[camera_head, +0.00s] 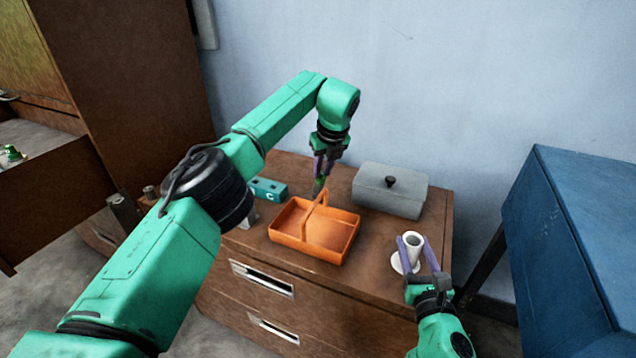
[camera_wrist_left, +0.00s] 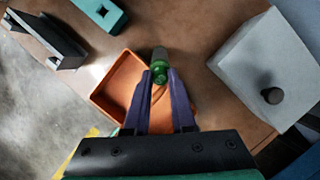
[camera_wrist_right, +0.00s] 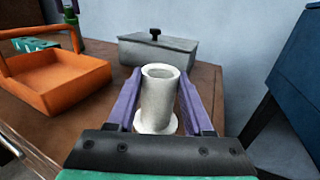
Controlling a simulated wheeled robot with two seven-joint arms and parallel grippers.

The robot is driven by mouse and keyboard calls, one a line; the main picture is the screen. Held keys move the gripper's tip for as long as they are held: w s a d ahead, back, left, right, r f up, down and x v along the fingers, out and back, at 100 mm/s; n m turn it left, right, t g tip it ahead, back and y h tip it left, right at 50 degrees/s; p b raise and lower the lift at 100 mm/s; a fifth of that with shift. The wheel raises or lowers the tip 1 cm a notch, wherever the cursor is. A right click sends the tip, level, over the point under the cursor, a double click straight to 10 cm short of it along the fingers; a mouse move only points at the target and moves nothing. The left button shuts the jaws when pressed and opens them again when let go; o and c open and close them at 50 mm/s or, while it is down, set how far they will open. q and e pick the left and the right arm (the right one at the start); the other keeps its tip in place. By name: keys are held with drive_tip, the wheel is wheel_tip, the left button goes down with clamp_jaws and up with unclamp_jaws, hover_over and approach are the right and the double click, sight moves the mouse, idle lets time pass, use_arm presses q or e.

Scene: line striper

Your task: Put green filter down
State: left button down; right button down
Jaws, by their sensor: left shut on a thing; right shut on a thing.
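The green filter (camera_wrist_left: 159,70) is a small dark green cylinder between the fingertips of my left gripper (camera_wrist_left: 160,82). Whether the filter touches the basket cannot be told. My right gripper (camera_head: 421,262) is shut on a white cylinder (camera_wrist_right: 158,97) with a round flange at its base, at the front right of the cabinet top.
A grey lidded box (camera_head: 388,192) with a black knob stands at the back right of the wooden cabinet (camera_head: 375,280). A teal block (camera_head: 268,189) and a dark metal holder (camera_wrist_left: 48,42) lie left of the basket. A blue cabinet (camera_head: 570,250) stands at right.

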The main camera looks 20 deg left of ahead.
sight(323, 181)
use_arm(q)
drive_tip(key=shift+f, duration=1.65)
drive_tip(key=c, duration=0.8)
unclamp_jaws()
drive_tip(key=shift+o, duration=0.2)
